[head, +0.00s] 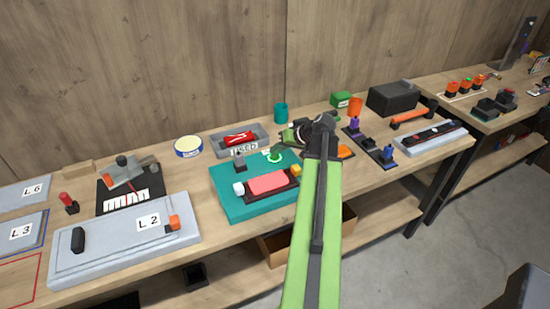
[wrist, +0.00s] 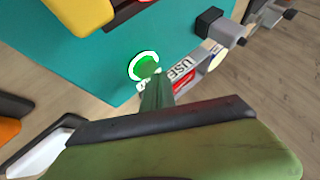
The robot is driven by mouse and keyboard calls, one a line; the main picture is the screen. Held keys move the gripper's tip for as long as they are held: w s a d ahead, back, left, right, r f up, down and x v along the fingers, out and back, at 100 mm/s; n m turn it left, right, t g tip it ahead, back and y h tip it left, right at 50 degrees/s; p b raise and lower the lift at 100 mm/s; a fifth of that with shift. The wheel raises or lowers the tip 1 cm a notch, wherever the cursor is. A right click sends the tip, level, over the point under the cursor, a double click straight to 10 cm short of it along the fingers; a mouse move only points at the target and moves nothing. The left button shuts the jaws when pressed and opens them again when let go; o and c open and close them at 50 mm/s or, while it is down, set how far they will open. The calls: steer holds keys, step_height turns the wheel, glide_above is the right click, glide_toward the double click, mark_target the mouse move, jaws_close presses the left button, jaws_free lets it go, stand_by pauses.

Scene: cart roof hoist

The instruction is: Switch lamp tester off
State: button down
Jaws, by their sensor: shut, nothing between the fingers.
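A teal board (head: 225,204), which seems to be the lamp tester, lies on the bench. It also fills much of the wrist view (wrist: 100,75). Near its back edge is a round green button or lamp with a white ring (head: 274,156), also seen in the wrist view (wrist: 145,66). The board carries a red pad (head: 268,184), a white block (head: 239,189), a yellow block (head: 296,169) and a dark knob (head: 239,163). My gripper (head: 287,136) is shut and empty. In the wrist view its tip (wrist: 157,92) is close to the green button; I cannot tell whether they touch.
A grey tray marked USED (head: 262,145) holding a red item stands just behind the board. A teal cup (head: 281,113) is behind it. A grey L2 panel (head: 110,245) lies left. Dark bases with colored knobs (head: 370,145) stand right. My arm hides some bench.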

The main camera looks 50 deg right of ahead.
mark_target(277, 156)
steer(key=shift+f+b, duration=0.55)
stand_by(0.4)
steer(key=shift+r, duration=0.15)
steer(key=shift+r+p, duration=0.9)
steer(key=shift+p, duration=0.15)
step_height(277, 156, up, 6)
steer(key=p, duration=0.6)
